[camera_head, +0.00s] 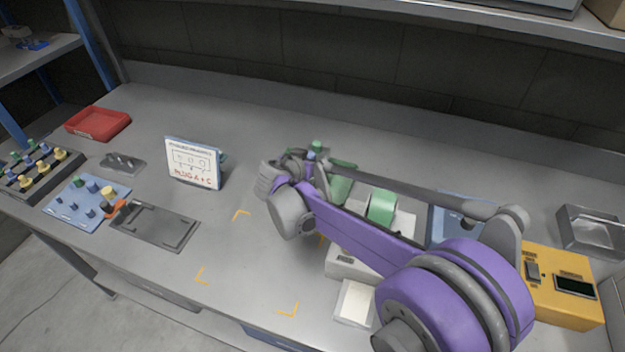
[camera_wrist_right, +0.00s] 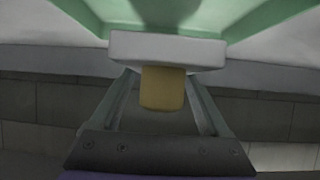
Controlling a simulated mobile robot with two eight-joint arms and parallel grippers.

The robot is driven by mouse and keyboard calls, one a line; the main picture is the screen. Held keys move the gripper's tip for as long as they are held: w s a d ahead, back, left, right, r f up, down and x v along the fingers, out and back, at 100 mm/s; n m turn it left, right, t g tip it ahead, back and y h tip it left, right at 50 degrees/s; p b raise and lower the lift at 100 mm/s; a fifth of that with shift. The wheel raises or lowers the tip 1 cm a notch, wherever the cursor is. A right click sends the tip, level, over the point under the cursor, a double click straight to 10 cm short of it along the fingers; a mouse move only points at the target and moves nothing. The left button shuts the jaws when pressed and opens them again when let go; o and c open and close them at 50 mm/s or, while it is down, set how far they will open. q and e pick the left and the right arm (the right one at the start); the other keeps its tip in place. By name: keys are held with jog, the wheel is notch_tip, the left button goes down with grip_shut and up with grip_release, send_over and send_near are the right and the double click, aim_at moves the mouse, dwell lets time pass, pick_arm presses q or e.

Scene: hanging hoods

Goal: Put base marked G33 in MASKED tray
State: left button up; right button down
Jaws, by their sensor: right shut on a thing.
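My right gripper (camera_head: 308,165) is over the middle of the bench, largely hidden behind its own arm. In the right wrist view the gripper (camera_wrist_right: 160,95) is shut on a pale grey block with a tan cylinder (camera_wrist_right: 162,88). I cannot read a G33 mark on it. A green thing with sloping sides (camera_wrist_right: 270,18) shows beyond the block in the wrist view. Green parts (camera_head: 341,188) also show beside the gripper in the head view. No tray label reading MASKED is legible. A red tray (camera_head: 98,123) lies at the back left. My left gripper is not in view.
A sign board (camera_head: 192,163) stands left of the gripper. A blue board with pegs (camera_head: 86,197), a dark plate (camera_head: 153,227) and a peg rack (camera_head: 40,172) are at left. A yellow device (camera_head: 563,286) and a metal tray (camera_head: 592,232) are at right. Bench between yellow corner marks is clear.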

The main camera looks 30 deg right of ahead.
jog(key=shift+f+b, duration=0.4)
jog(key=shift+f, duration=3.35)
jog(key=shift+c, duration=1.5)
grip_release()
jog(key=shift+f, duration=0.2)
jog(key=o, duration=0.3)
jog(key=shift+r, duration=0.3)
jog(key=v, duration=1.2)
jog(key=shift+a+f+p, duration=0.1)
jog(key=shift+p, duration=0.25)
